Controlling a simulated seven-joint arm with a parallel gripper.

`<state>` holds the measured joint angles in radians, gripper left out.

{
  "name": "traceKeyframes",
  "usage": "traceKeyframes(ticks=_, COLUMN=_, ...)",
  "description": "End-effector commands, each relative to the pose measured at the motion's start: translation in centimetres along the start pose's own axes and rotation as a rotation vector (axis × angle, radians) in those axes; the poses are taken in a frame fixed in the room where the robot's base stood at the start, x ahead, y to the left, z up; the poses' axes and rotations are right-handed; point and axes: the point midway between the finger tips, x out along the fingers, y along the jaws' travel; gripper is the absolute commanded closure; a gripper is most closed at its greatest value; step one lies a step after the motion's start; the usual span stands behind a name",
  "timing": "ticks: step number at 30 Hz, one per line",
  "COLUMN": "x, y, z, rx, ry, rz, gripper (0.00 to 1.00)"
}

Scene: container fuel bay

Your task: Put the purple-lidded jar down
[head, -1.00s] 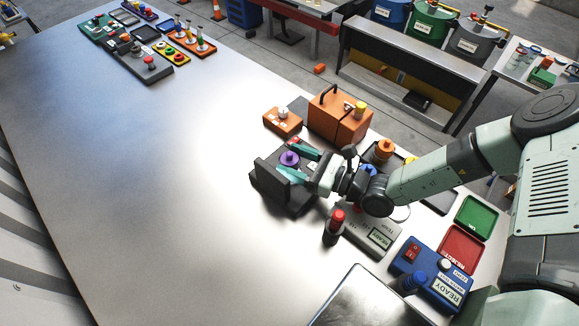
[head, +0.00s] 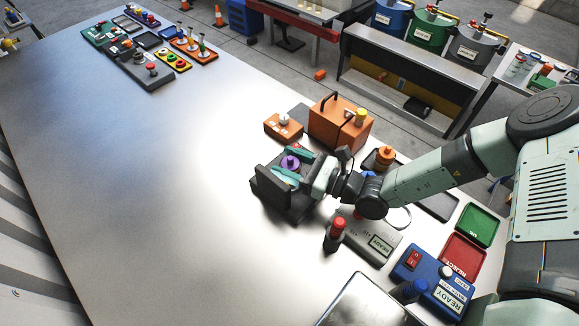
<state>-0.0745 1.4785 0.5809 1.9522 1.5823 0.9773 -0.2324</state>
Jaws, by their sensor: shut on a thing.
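The purple-lidded jar (head: 290,163) is between the fingers of my gripper (head: 288,168), at a dark grey device (head: 268,186) with an upright plate on its left side. The teal fingers are shut on the jar, one on the far side and one on the near side. Mostly the purple lid shows; the jar's body and base are hidden by the fingers and the device, so I cannot tell whether it touches the surface under it.
An orange case (head: 338,122) and a small orange box (head: 283,127) stand behind. A red-capped bottle (head: 338,229), a grey READY scale (head: 375,236) and a blue READY box (head: 433,279) stand nearer. An orange-lidded jar (head: 385,155) is right.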

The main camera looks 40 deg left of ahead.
Motion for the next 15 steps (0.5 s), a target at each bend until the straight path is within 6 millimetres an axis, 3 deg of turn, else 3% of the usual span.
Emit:
traceKeyframes(ticks=9, x=0.0, y=0.0, z=6.4, rx=-0.003, ry=-0.001, rz=0.001, gripper=0.84)
traceKeyframes(ticks=15, x=0.0, y=0.0, z=8.8, rx=-0.003, ry=-0.002, rz=0.001, gripper=0.84)
